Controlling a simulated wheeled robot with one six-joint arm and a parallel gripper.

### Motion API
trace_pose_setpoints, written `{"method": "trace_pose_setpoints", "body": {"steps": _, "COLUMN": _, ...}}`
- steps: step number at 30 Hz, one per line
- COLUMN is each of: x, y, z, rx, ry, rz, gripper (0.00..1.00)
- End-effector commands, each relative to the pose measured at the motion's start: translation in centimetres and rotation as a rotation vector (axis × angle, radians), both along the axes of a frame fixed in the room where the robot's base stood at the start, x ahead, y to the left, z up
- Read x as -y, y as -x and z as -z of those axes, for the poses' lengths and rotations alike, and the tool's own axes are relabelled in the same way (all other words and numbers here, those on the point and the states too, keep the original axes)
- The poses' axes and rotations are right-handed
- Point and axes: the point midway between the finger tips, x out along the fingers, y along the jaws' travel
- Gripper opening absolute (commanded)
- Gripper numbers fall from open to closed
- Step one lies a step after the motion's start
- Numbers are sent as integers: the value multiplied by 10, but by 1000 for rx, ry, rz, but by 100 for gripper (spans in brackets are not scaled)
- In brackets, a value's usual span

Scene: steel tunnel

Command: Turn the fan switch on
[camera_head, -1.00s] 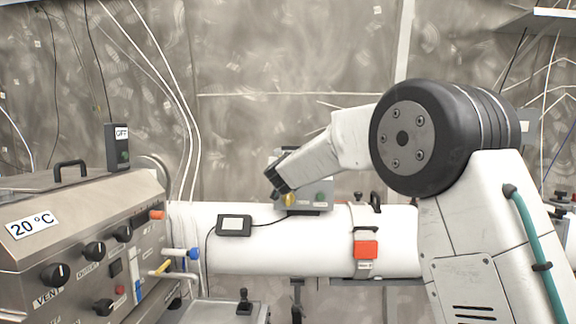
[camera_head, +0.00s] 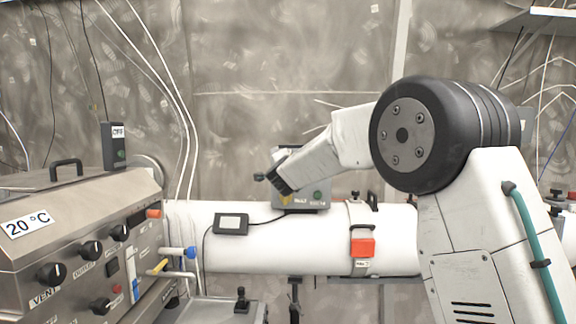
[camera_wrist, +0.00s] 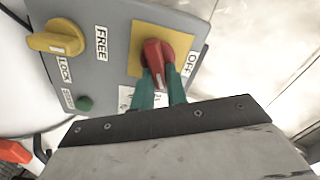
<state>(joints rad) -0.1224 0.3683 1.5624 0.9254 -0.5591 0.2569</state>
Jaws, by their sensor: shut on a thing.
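The grey switch box (camera_head: 302,160) sits on the white pipe, partly hidden behind my gripper (camera_head: 284,188) in the head view. In the wrist view the box face (camera_wrist: 103,75) carries a red rotary knob (camera_wrist: 153,52) on a yellow plate, with an OFF label (camera_wrist: 190,63) to its right. I cannot read any fan label. The green fingers of my gripper (camera_wrist: 160,84) are shut on the red knob's handle. The handle points down in the picture, towards my wrist, not at OFF. The part under the fingers is hidden.
A yellow knob (camera_wrist: 58,38) marked FREE and LOCK and a green button (camera_wrist: 84,103) share the box face.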

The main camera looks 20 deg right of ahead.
Motion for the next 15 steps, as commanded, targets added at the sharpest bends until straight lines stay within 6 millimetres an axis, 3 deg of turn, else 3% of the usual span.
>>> {"method": "trace_pose_setpoints", "body": {"steps": 15, "x": 2, "y": 1, "z": 6, "rx": 119, "ry": -364, "rz": 1, "gripper": 0}}
